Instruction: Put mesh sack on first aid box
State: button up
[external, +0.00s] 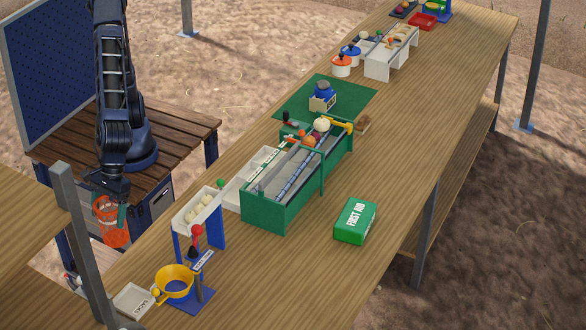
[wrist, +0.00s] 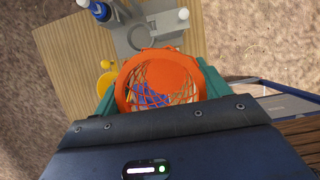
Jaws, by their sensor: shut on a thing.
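The mesh sack (external: 112,225) is an orange net with a solid orange rim. My gripper (external: 108,192) is shut on it and holds it at the left, beside the near end of the long table. In the wrist view the sack's round rim (wrist: 125,90) faces the camera between the two green fingers of my gripper (wrist: 160,92), and its net hangs below. The first aid box (external: 356,221) is green with white lettering on top. It lies flat on the right side of the table, well to the right of my gripper, with its top bare. The wrist view does not show it.
A green trough machine (external: 272,215) stands between my gripper and the box. A yellow ring funnel (external: 174,282), a blue-legged stand (external: 215,235) and a white tray (external: 134,300) occupy the near end. A grey post (external: 82,245) rises close to the sack. The table around the box is clear.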

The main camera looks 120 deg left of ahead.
notch_tip(320, 180, up, 4)
jog(key=shift+f, duration=0.15)
jog(key=w+a+n+t, duration=0.1)
jog(key=w+a+n, duration=0.2)
jog(key=w+a, duration=1.05)
jog(key=w+a+n+t, duration=0.1)
jog(key=w+a+n, duration=0.3)
jog(key=w+a, duration=0.95)
jog(key=w+a+n+t+y, duration=0.15)
jog(key=w+a, duration=0.45)
jog(key=a, duration=0.6)
jog(key=w+a+n, duration=0.3)
jog(key=w+a, duration=0.2)
jog(key=a, duration=0.7)
jog(key=w+a+n+t+y, duration=0.15)
jog(key=w+a, duration=0.45)
jog(key=a, duration=0.6)
notch_tip(320, 180, down, 25)
jog(key=shift+a+g, duration=0.3)
jog(key=shift+g, duration=0.1)
jog(key=shift+f, duration=0.15)
